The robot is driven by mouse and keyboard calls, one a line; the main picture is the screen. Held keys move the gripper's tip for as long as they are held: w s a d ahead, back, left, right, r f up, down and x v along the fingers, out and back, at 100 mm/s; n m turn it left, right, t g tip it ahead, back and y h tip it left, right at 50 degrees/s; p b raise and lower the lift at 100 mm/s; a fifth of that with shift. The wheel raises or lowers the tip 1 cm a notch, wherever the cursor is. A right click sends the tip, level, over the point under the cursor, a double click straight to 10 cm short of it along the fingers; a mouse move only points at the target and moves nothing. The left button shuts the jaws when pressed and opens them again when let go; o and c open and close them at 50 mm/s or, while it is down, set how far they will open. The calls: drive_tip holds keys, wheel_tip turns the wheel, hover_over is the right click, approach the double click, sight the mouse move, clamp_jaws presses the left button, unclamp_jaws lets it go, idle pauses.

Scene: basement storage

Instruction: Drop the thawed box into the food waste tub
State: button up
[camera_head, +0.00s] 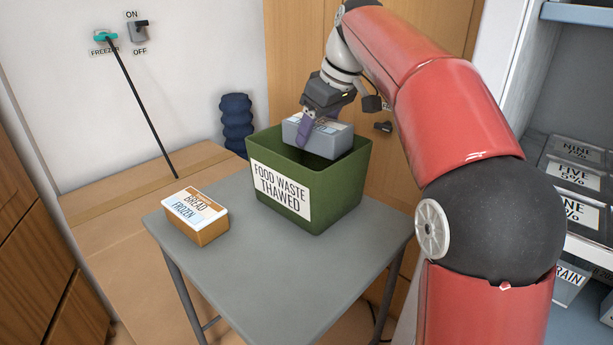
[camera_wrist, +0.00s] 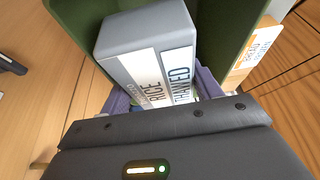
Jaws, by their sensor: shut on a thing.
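The grey box (camera_head: 330,137) has labels that read RICE and THAWED in the wrist view (camera_wrist: 140,35). My gripper (camera_head: 309,127) is shut on this box and holds it over the open top of the green food waste tub (camera_head: 342,190). The tub's front label reads FOOD WASTE THAWED. The tub's green wall also shows in the wrist view (camera_wrist: 75,22). The tub's floor is hidden.
An orange-brown box (camera_head: 208,233) labelled BREAD FROZEN stands on the grey table (camera_head: 262,275), left of the tub. A dark ribbed vase (camera_head: 236,122) stands behind. Shelves with labelled boxes (camera_head: 575,178) are at right.

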drive_tip(key=o, duration=1.2)
drive_tip(key=shift+o, duration=0.2)
drive_tip(key=p+v, duration=0.2)
drive_tip(key=v, duration=0.5)
drive_tip(key=shift+r, duration=0.2)
drive_tip(key=shift+s+d+r, duration=0.1)
drive_tip(key=shift+d+r, duration=0.05)
drive_tip(key=shift+r, duration=0.05)
